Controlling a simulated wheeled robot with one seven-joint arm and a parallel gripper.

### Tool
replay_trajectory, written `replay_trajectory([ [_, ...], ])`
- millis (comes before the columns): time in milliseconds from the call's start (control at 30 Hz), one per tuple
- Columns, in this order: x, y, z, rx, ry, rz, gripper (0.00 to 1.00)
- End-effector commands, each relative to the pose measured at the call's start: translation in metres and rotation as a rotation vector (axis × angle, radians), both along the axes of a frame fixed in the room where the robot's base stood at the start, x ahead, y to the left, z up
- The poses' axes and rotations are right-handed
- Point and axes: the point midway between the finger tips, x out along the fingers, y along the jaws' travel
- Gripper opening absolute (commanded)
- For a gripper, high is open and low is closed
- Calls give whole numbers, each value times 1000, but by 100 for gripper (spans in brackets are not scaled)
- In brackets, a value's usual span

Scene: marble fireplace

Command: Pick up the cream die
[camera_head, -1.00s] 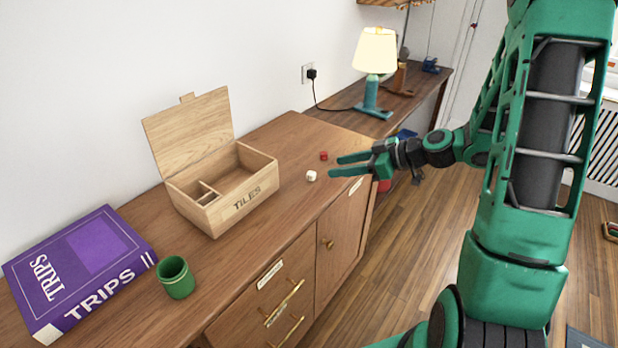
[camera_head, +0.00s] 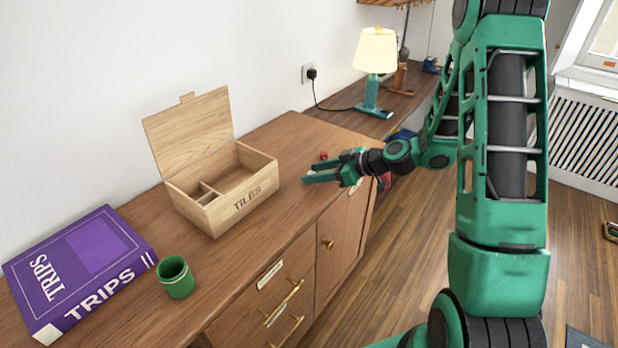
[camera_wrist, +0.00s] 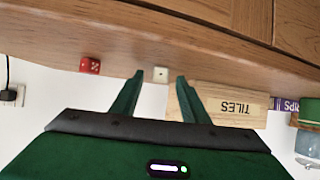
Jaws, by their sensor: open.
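The cream die (camera_wrist: 161,74) is a small pale cube with a dark pip, on the wooden cabinet top. In the wrist view it shows between the two fingertips of my gripper (camera_wrist: 160,79), with a gap on each side. The gripper is open and holds nothing. How far the fingertips are from the die in depth is hard to tell.
A red die (camera_head: 323,155) lies just behind my gripper; it also shows in the wrist view (camera_wrist: 90,66). An open wooden TILES box (camera_head: 228,190) stands to the left. A green cup (camera_head: 175,277) and purple book (camera_head: 80,270) are farther left. A lamp (camera_head: 375,60) stands behind.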

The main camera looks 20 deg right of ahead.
Motion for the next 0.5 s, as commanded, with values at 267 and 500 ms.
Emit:
replay_trajectory([
  [267,0,0,0,0,0,0,8],
  [500,0,0,1,0,0,0,0],
])
